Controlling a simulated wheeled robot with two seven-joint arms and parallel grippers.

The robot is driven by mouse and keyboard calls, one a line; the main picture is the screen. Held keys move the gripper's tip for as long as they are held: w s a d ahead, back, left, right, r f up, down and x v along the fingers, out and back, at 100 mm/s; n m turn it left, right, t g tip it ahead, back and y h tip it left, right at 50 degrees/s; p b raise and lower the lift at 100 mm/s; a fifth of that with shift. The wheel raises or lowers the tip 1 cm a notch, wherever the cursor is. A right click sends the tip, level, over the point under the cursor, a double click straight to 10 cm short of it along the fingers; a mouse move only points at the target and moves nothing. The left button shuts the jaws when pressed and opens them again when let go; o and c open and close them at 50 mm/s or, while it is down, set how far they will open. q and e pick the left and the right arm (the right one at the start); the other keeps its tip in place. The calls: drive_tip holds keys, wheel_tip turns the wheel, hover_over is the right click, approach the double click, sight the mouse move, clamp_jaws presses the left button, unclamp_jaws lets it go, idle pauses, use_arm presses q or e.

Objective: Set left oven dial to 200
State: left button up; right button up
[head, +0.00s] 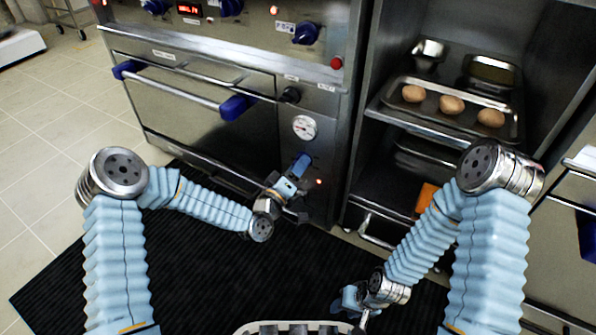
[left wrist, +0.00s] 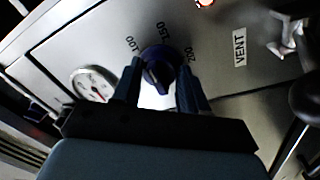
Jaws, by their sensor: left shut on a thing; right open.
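The blue oven dial (left wrist: 158,62) sits on the steel control panel, with the printed marks 100, 150 and 200 around its far side. My left gripper (left wrist: 160,88) is shut on it, one dark blue finger on each side. I cannot tell which mark the dial points to. In the head view my left gripper (head: 300,166) reaches the panel below the round gauge and hides most of the dial. My right gripper (head: 360,300) is open and empty, low over the dark mat, away from the oven.
A white round gauge (head: 305,127) is above the dial, and a small black knob (head: 291,94) is higher up. The oven door handle (head: 185,90) sticks out at left. A rack with a tray (head: 440,125) of buns stands right. The dark mat (head: 190,285) is clear.

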use_arm(q)
drive_tip(key=shift+a+m+g+h, duration=0.1)
drive_tip(key=shift+m+g+h, duration=0.25)
drive_tip(key=shift+m, duration=4.3)
drive_tip(key=shift+m+g+h, duration=0.15)
drive_tip(key=shift+m+g, duration=0.3)
drive_tip(key=shift+m, duration=4.2)
drive_tip(key=o, duration=1.1)
drive_tip(key=shift+r, duration=0.1)
drive_tip(key=shift+c, duration=0.2)
drive_tip(key=shift+a, duration=0.1)
drive_tip(key=v, duration=1.3)
drive_tip(key=shift+s+p, duration=0.3)
drive_tip(key=shift+p, duration=0.1)
